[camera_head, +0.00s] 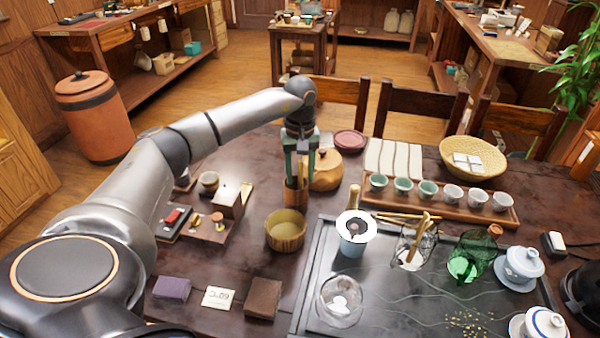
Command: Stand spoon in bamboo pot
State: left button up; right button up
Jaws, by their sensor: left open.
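A small brown bamboo pot (296,196) stands on the dark table, behind a wider woven-looking bowl. My left gripper (300,170) points down right above the pot's mouth, its fingers at or just over the rim. It is open. A narrow brown piece shows upright between the fingers and the pot. It may be the spoon, but the fingers cover much of it and I cannot tell. The inside of the pot is hidden. My right gripper is not in view.
A bamboo bowl (285,232) stands in front of the pot, and a round lidded wooden jar (325,172) close behind it. A dark tea tray (385,310) with glassware fills the right. A long cup rack (450,206) lies behind it. Table left of the bowl is partly clear.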

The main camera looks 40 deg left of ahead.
pick_arm(q)
jog(key=shift+r, duration=0.1)
notch_tip(320, 180, up, 12)
jog(key=shift+r, duration=0.2)
dwell(0.3)
jog(key=shift+s+f, duration=0.1)
dwell(0.9)
